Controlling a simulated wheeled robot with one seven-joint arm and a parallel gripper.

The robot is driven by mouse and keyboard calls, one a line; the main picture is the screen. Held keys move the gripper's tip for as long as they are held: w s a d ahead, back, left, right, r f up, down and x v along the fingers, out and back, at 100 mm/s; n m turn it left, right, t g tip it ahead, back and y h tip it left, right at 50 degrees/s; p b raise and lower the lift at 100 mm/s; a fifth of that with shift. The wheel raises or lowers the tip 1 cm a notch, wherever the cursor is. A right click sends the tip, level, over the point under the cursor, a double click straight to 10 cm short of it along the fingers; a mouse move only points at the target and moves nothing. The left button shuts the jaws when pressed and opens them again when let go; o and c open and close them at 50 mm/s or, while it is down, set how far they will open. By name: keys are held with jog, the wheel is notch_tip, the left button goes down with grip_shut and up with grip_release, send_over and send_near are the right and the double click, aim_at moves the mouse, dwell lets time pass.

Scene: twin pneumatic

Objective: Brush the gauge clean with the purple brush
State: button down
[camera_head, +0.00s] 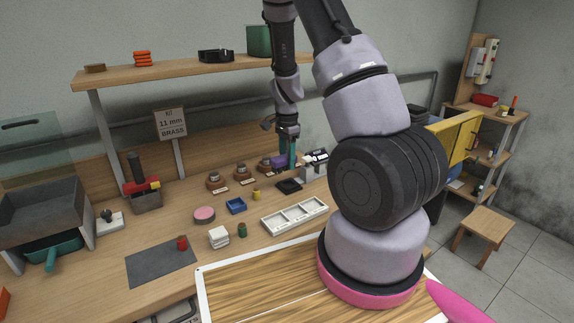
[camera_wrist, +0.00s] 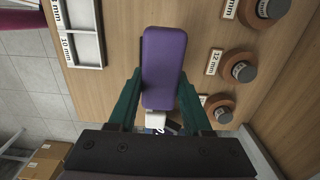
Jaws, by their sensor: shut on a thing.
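My gripper (camera_head: 288,152) hangs over the back of the bench, pointing down, with green fingers. In the wrist view my gripper (camera_wrist: 158,85) has a finger on each side of the purple brush (camera_wrist: 163,62) and is shut on it. The brush shows its flat purple top there; its bristles are hidden. The purple brush (camera_head: 279,160) also shows beside the fingers in the head view. Whether it touches the bench I cannot tell. I cannot identify the gauge for sure; a white and dark device (camera_head: 314,162) stands just right of the gripper, and a white part (camera_wrist: 155,119) shows below the brush.
Round knobs on brown bases (camera_head: 241,172) stand in a labelled row left of the gripper. A white compartment tray (camera_head: 294,217), a black tray (camera_head: 289,186) and a blue bin (camera_head: 236,206) lie in front. A shelf (camera_head: 184,73) runs above. My arm hides the bench's right part.

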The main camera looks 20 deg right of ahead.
dwell(0.3)
jog(key=shift+r, duration=1.5)
